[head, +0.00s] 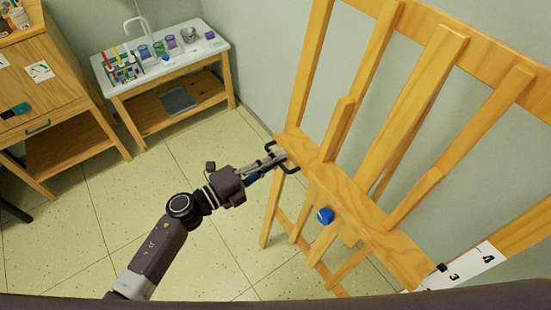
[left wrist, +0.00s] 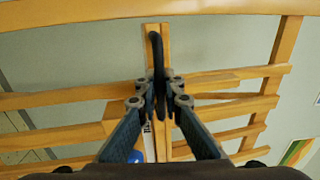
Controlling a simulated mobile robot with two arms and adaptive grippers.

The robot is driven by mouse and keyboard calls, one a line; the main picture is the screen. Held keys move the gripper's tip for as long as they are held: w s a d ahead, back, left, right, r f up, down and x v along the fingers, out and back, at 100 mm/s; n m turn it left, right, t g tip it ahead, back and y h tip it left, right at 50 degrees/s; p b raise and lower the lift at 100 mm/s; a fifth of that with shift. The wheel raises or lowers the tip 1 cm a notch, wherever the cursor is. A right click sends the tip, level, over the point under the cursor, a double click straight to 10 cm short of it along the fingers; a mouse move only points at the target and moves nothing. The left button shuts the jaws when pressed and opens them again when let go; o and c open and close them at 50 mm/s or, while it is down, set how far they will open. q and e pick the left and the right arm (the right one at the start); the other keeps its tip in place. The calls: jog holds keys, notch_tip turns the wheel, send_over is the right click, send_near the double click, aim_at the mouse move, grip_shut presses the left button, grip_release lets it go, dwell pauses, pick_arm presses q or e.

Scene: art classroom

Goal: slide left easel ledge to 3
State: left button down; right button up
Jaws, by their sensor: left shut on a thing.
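The easel's wooden ledge (head: 352,212) runs across the easel, with a black handle (head: 288,170) at its left end. My left gripper (head: 278,157) is shut on this handle; in the left wrist view its fingertips (left wrist: 160,95) close around the black bar (left wrist: 157,55). A blue knob (head: 325,216) sits on the ledge's front and shows partly in the left wrist view (left wrist: 136,156). A white scale strip (head: 470,265) shows 3 and 4 near the ledge's right end. A small black pointer (head: 442,267) is beside the 3; I cannot tell exact alignment. My right gripper is out of view.
A white-topped table (head: 196,60) with jars and brushes stands at the back left. A wooden cabinet (head: 60,90) is left of it. The tiled floor (head: 130,200) around my left arm is clear. Upright easel bars (head: 410,110) rise behind the ledge.

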pick_arm(q)
jog(key=c, duration=2.1)
grip_release()
jog(key=v, duration=1.2)
